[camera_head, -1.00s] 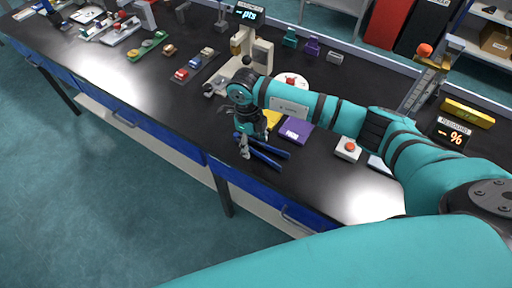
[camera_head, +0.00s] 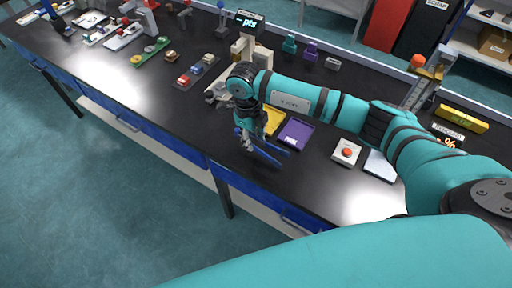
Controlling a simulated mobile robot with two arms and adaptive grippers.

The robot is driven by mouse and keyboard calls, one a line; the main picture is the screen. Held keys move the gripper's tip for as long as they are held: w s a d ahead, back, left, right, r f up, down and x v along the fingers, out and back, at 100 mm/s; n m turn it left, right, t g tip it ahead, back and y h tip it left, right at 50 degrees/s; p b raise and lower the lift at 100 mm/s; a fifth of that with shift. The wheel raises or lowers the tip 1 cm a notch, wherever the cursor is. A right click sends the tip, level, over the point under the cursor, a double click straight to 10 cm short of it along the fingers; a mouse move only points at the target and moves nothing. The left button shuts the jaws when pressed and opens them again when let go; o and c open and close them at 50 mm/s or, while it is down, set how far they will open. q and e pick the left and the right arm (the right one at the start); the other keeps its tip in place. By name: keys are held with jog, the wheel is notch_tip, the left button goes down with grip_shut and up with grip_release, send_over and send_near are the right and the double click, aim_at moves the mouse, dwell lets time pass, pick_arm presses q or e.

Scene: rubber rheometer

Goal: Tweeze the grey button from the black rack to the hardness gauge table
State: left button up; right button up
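The black rack (camera_head: 188,86) lies left of the hardness gauge and holds small red, blue and pale buttons. The pale one (camera_head: 208,59) at its far end looks like the grey button. The hardness gauge (camera_head: 262,58) is a beige stand with a "ptr"-like display; its table is partly hidden by my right arm. My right gripper (camera_head: 246,143) points down near the bench's front edge, its fingers closed around the blue tweezers (camera_head: 268,153). The tweezers' two arms point right; their exact height above the bench is hard to tell. My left gripper is out of view.
Yellow (camera_head: 274,120) and purple (camera_head: 296,133) trays lie just right of the gripper. A red-button box (camera_head: 346,152) stands farther right. A green rack (camera_head: 150,52) with buttons lies left of the black rack. The black bench (camera_head: 165,112) is clear at front left.

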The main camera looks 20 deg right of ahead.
notch_tip(320, 180, up, 7)
jog(key=p, duration=0.3)
jog(key=shift+p, duration=0.3)
jog(key=s+d+r+n+t+b, duration=0.1)
jog(key=s+n+b, duration=0.3)
jog(key=n, duration=1)
jog(key=s+d+r+n+t+b, duration=0.1)
jog(key=s+d+r+n+b, duration=0.1)
jog(key=s+n, duration=0.6)
jog(key=r+n+b, duration=0.1)
jog(key=n+b, duration=0.1)
jog(key=n, duration=0.4)
jog(key=shift+s+y, duration=0.25)
jog(key=shift+y, duration=0.15)
jog(key=shift+d, duration=0.1)
